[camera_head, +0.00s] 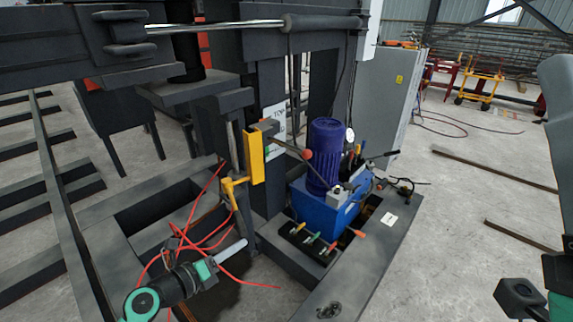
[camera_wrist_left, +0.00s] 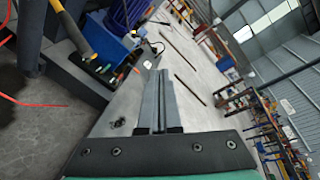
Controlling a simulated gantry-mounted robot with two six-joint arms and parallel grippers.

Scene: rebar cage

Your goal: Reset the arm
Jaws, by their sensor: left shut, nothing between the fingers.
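My left arm comes in at the lower left of the head view. Its gripper (camera_head: 232,251) points up and to the right, with its thin grey fingers together and nothing between them. In the left wrist view the two fingers (camera_wrist_left: 164,78) lie side by side, closed and empty, over the base plate and the floor. The gripper appears close to the red cables and in front of the machine's frame; I cannot tell whether it touches a cable. Parts of my right arm show at the right edge of the head view, but its fingers are out of view.
A blue hydraulic unit (camera_head: 325,207) with a purple motor (camera_head: 326,155) stands on a dark base plate (camera_head: 375,255). Several coloured levers (camera_head: 312,238) sit before it. A yellow bracket (camera_head: 252,158) stands upright. Red cables (camera_head: 205,235) hang loosely. Concrete floor (camera_head: 440,220) is open to the right.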

